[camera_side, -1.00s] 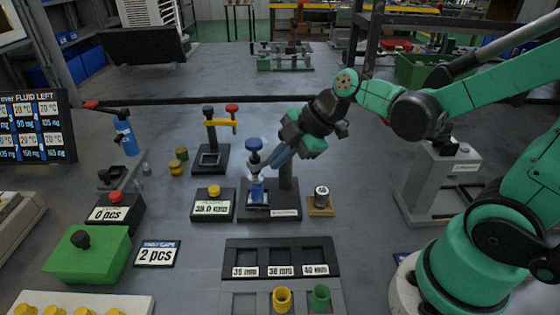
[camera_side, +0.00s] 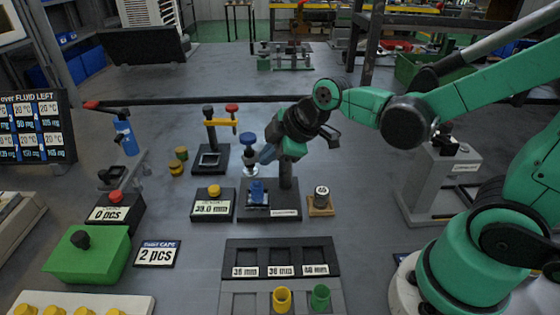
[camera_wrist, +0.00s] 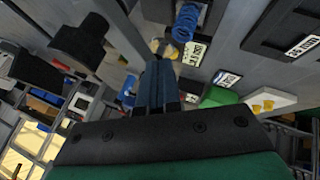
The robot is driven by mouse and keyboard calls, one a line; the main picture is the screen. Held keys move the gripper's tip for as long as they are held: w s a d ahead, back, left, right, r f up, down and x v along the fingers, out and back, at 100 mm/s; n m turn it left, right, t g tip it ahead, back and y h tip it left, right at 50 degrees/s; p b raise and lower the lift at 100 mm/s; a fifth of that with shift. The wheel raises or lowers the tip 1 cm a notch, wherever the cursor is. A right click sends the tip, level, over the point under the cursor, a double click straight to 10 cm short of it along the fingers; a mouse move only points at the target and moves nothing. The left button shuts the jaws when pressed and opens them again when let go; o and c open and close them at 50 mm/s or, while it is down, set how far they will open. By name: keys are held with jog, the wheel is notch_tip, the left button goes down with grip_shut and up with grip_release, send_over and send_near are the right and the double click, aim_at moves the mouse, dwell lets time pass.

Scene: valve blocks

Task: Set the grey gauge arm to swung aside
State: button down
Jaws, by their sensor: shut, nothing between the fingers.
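The gauge stand (camera_side: 287,176) is a dark upright post on a black base with a white label. A blue knob (camera_side: 248,139) sits on a grey stem with a pale disc (camera_side: 250,169) below it, left of the post. The grey gauge arm between knob and post is not clearly visible; my gripper covers that area. A blue block (camera_side: 257,191) stands on the base, below the disc. My gripper (camera_side: 266,154) is shut and empty, its blue fingertips close beside the knob's stem; touching cannot be told. The wrist view shows the closed fingers (camera_wrist: 156,88).
A display box reading 39.0 (camera_side: 213,206) stands left of the base, and a small block with a round gauge (camera_side: 321,200) stands right. A slotted tray (camera_side: 280,254) lies in front. A stand with a yellow bar (camera_side: 221,123) rises behind left.

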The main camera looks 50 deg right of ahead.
jog(key=w+m+h, duration=0.1)
jog(key=m, duration=0.1)
jog(key=w+m+h, duration=0.1)
jog(key=shift+a+m, duration=0.15)
jog(key=shift+m, duration=0.25)
jog(key=m+h, duration=0.1)
jog(key=w+m+h, duration=0.1)
jog(key=shift+w+d+m, duration=0.1)
jog(key=shift+d+m, duration=0.1)
jog(key=shift+m, duration=0.1)
jog(key=m+h, duration=0.1)
jog(key=w+d+m+g, duration=0.1)
jog(key=m, duration=0.1)
jog(key=m+h, duration=0.1)
jog(key=shift+w+d+m+g+h, duration=0.15)
jog(key=shift+w+m+g+h, duration=0.15)
jog(key=shift+w+g, duration=0.1)
jog(key=shift+w+d, duration=0.1)
jog(key=shift+d, duration=0.05)
jog(key=shift+w+d, duration=0.1)
jog(key=v, duration=1)
jog(key=t+y, duration=0.2)
jog(key=y, duration=0.3)
send_near(257, 153)
jog(key=shift+m, duration=0.3)
jog(key=s+f, duration=0.1)
jog(key=s+d+f, duration=0.2)
jog(key=s, duration=0.1)
jog(key=shift+f, duration=0.1)
